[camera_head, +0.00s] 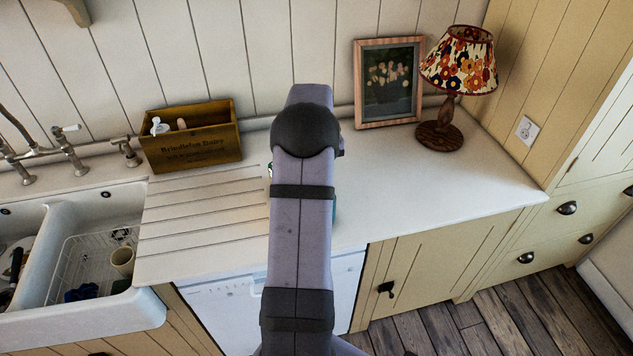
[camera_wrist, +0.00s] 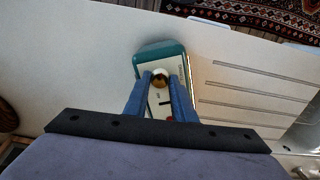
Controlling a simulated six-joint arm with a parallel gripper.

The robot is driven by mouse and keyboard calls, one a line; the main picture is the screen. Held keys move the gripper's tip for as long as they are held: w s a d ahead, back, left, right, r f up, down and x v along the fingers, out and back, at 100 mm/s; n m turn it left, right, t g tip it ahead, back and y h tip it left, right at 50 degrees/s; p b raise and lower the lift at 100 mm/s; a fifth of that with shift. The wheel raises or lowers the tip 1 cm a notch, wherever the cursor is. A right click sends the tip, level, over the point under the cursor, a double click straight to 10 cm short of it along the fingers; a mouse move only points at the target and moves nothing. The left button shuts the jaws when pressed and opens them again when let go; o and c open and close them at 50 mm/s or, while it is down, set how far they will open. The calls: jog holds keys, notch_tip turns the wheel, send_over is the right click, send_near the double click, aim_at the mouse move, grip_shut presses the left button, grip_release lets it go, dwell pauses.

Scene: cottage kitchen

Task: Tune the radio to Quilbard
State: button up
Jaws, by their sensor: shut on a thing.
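The radio (camera_wrist: 158,48) shows in the wrist view as a teal case with a pale face, on the worktop. A round brass-coloured knob (camera_wrist: 160,78) is on that face. My gripper (camera_wrist: 160,82) has its two blue fingers on either side of the knob, closed on it. A dark pointer or slot and a small red spot show lower on the face, between the fingers. Station names are too small to read. In the head view my arm hides nearly all of the radio and the gripper; only thin teal slivers show beside the arm.
The worktop (camera_head: 440,185) is clear to the right of my arm. A framed picture (camera_head: 388,85) and a flowered lamp (camera_head: 460,62) stand at the back right. A wooden box (camera_head: 192,140) stands at the back left, near the double sink (camera_head: 75,320) and grooved drainer (camera_head: 200,225).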

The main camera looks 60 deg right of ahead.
jog(key=m, duration=0.4)
jog(key=shift+r+m, duration=0.1)
jog(key=shift+m, duration=0.2)
jog(key=m, duration=1.4)
jog(key=shift+m, duration=0.3)
jog(key=o, duration=1.1)
jog(key=shift+c, duration=0.2)
jog(key=shift+r+b, duration=1.35)
jog(key=shift+r, duration=2.3)
